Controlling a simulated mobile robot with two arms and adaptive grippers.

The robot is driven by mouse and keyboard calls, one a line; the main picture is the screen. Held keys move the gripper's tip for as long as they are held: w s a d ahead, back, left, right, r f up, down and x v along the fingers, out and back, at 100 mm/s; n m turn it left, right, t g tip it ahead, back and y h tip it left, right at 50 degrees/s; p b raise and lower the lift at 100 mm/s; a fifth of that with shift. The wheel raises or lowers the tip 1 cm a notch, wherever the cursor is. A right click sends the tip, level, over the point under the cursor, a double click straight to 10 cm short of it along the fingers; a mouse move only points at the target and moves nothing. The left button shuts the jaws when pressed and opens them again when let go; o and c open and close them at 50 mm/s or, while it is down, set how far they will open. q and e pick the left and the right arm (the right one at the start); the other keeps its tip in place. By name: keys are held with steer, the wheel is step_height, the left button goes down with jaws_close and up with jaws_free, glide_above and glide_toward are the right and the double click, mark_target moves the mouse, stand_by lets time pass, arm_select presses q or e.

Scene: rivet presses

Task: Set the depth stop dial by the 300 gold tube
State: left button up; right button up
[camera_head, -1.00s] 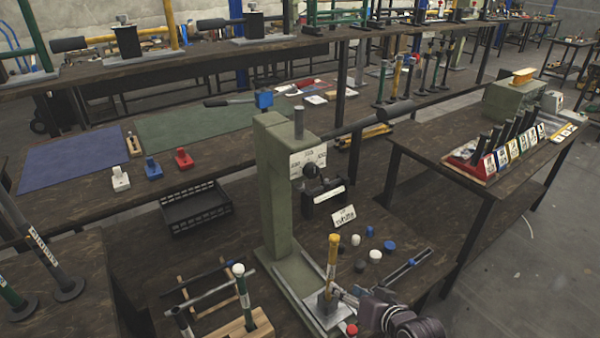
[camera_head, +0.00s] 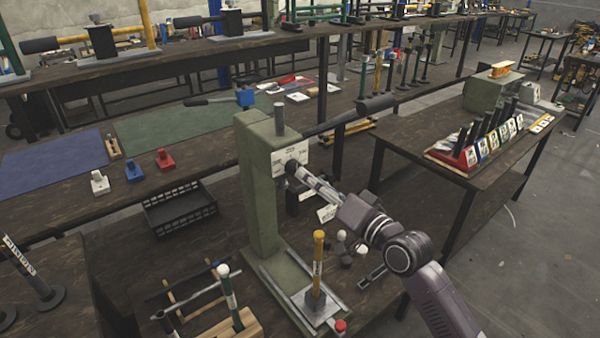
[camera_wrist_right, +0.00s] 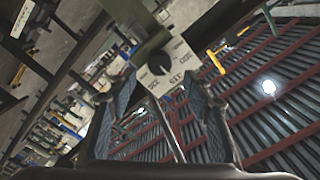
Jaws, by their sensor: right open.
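The green press (camera_head: 257,185) stands in the middle of the head view. Its white dial plate (camera_head: 280,158) faces right, partly hidden by my right gripper (camera_head: 300,175). The black dial knob (camera_wrist_right: 158,63) shows in the right wrist view on the white plate (camera_wrist_right: 181,60), whose number marks are tilted and hard to read. My right gripper also shows there (camera_wrist_right: 162,82), with its fingers open on either side of the line to the knob; I cannot tell whether they touch it. The gold tube (camera_head: 318,262) stands upright on the press's base. My left gripper is not in view.
The press lever (camera_head: 345,117) reaches right above my right arm. A red button (camera_head: 341,325) is at the base's front. A wooden rack with tubes (camera_head: 228,300) stands left of the base. A black crate (camera_head: 180,212) lies behind it.

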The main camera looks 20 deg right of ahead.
mark_target(297, 169)
steer(key=shift+b+x, duration=0.65)
steer(key=shift+x, duration=2.2)
steer(key=shift+f, duration=0.1)
steer(key=c, duration=1.1)
steer(key=shift+c, duration=0.2)
